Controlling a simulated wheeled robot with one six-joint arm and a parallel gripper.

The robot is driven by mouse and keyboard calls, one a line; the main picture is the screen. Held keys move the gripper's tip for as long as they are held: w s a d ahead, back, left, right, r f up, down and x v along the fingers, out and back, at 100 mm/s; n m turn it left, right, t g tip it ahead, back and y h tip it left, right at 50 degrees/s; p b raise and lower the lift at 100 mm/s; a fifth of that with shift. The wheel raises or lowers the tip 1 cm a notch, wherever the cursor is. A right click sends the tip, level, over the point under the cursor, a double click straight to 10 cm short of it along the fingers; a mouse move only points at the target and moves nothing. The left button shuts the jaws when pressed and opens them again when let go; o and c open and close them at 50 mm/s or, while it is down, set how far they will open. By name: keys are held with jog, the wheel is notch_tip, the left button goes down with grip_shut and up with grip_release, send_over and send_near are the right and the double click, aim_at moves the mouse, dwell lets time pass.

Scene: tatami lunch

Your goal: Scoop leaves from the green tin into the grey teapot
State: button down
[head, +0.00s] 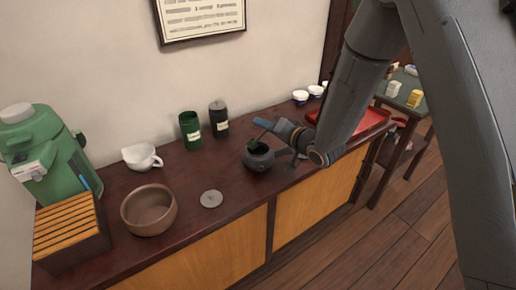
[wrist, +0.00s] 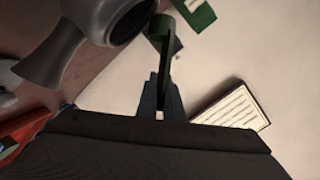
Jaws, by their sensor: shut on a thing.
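The grey teapot (head: 258,160) stands lidless on the dark counter, its side handle pointing right. It also shows at the upper left of the wrist view (wrist: 88,18). The green tin (head: 190,131) stands open behind it to the left, and part of a green tin shows at the top of the wrist view (wrist: 197,12). My gripper (head: 264,124) is shut on a dark green scoop (wrist: 163,58). In the head view the scoop's end (head: 252,143) is over or at the teapot's mouth. Whether leaves are in the scoop or teapot I cannot tell.
A black tin (head: 218,119) stands beside the green tin. A grey lid (head: 211,199) lies left of the teapot. A brown bowl (head: 148,210), a white pourer (head: 142,158) and a green dispenser (head: 48,155) are further left. A red tray (head: 370,124) lies right, with white cups (head: 300,97) behind.

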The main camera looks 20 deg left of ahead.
jog(key=shift+w+d+f+m+y+b, duration=0.25)
jog(key=shift+d+m+y+b, duration=0.1)
jog(key=shift+m+b, duration=0.25)
jog(key=shift+w+d+f+m+y+b, duration=0.15)
jog(key=shift+d+f+m+y+b, duration=0.15)
jog(key=shift+m+b, duration=0.3)
dwell(0.7)
jog(key=shift+w+d+f+m+y+b, duration=0.25)
jog(key=shift+f+m+y+b, duration=0.1)
jog(key=shift+m+b, duration=0.5)
dwell(0.4)
jog(key=shift+w+d+r+m+t+y, duration=0.15)
jog(key=shift+d+r+m+t+y, duration=0.25)
jog(key=shift+m, duration=0.4)
jog(key=shift+w+d+r+m+t+y, duration=0.1)
jog(key=shift+w+r+m+y, duration=0.1)
jog(key=shift+r+m, duration=0.4)
dwell(0.9)
jog(key=shift+d+r+m+y+p, duration=0.1)
jog(key=shift+r+m+y+p, duration=0.2)
jog(key=shift+r+m+p, duration=0.65)
jog(key=shift+f+m+t+b, duration=0.55)
jog(key=shift+m+t, duration=0.15)
jog(key=shift+m, duration=0.3)
jog(key=shift+w+d, duration=0.1)
dwell(0.5)
